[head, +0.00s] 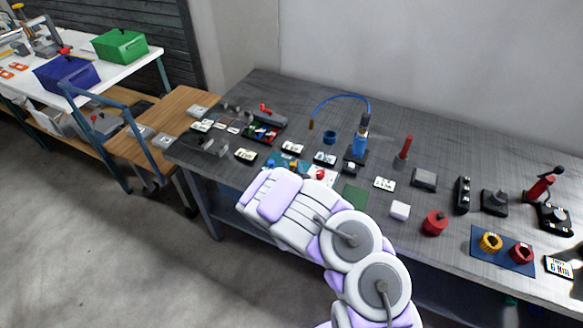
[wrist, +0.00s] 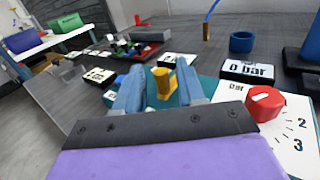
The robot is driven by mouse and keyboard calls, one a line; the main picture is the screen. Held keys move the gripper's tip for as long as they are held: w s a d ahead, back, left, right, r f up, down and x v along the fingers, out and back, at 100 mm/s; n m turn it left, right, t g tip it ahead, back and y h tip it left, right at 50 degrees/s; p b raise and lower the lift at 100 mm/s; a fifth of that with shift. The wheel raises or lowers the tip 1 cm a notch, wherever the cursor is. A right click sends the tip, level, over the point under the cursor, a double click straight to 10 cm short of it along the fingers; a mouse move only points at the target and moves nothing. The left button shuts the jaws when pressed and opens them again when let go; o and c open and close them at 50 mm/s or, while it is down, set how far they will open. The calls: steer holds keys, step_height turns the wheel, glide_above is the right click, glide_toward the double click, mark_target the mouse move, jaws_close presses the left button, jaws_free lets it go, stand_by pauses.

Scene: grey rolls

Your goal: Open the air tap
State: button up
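A yellow upright handle (wrist: 162,84), which looks like the air tap, stands on a teal plate (wrist: 212,84) in the wrist view. My gripper (wrist: 160,86) is open, with one blue finger on each side of the handle. A gap shows at the left finger; whether the right finger touches the handle I cannot tell. The handle's base is hidden behind the gripper body. A red knob (wrist: 265,103) on a white dial plate (wrist: 296,128) is right of the gripper. A "0 bar" sign (wrist: 247,71) stands behind it. In the head view my arm hides most of this spot.
A blue ring (wrist: 242,41) and a blue bottle-like device (head: 360,140) stand behind and to the right. Several label signs, such as one at the left (head: 246,155), stand close around. A green square (head: 354,196) and a white block (head: 400,210) lie right of my arm.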

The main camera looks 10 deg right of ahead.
steer(key=shift+w+d, duration=0.1)
steer(key=shift+w, duration=0.8)
steer(key=shift+c, duration=0.5)
jaws_close()
